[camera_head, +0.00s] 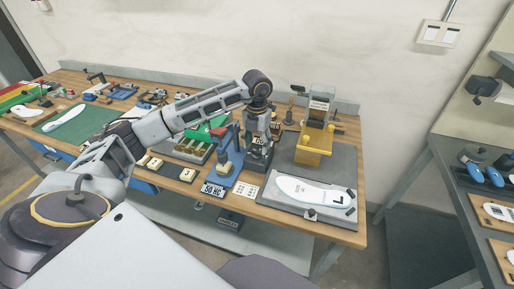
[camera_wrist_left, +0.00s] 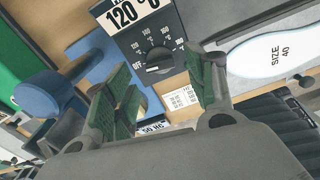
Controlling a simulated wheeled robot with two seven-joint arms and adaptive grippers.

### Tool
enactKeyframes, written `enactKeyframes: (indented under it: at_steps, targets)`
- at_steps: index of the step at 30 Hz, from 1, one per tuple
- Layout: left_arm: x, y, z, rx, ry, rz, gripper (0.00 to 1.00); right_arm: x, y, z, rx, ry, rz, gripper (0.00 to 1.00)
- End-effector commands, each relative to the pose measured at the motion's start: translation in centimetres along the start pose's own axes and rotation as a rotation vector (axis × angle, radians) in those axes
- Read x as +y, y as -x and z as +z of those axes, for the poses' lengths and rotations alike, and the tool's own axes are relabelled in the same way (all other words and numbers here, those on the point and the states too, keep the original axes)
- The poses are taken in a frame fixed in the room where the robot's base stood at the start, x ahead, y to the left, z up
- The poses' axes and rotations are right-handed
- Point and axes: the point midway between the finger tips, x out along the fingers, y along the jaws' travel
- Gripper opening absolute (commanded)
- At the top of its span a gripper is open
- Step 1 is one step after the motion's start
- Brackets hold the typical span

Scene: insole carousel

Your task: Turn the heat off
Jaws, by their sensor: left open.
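The heat control is a dark box (camera_wrist_left: 185,22) with a "120°C" plate and a black round knob (camera_wrist_left: 158,57). Numbers ring the knob and "OFF" is printed to its left in the left wrist view. A white mark shows on the knob's lower edge; I cannot tell its exact setting. My left gripper (camera_wrist_left: 165,92) is open and empty, its green-padded fingers apart just below the knob in that view and not closed on it. In the head view my left gripper (camera_head: 259,148) hangs over the control box and hides much of it. My right gripper is not in view.
A blue hand press (camera_head: 224,165) stands left of the control and a yellow press (camera_head: 314,145) right of it. A "50 HC" sign (camera_head: 213,190) and a printed card (camera_head: 246,190) are at the front.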

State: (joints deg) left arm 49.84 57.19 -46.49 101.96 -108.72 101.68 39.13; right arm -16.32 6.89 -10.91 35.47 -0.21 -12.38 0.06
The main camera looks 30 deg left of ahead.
Motion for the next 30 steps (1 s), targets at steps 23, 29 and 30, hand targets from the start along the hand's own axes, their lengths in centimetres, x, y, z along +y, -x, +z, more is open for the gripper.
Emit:
enactKeyframes:
  at_steps: [23,29,30]
  targets:
    - [0.0,8.9,0.1,-0.001,0.001,0.0,0.55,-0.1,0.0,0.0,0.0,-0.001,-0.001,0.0]
    - [0.0,8.9,0.0,-0.001,0.001,0.0,0.55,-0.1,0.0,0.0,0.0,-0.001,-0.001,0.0]
    - [0.0,8.9,0.0,-0.001,0.002,0.0,0.55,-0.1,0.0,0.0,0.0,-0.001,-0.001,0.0]
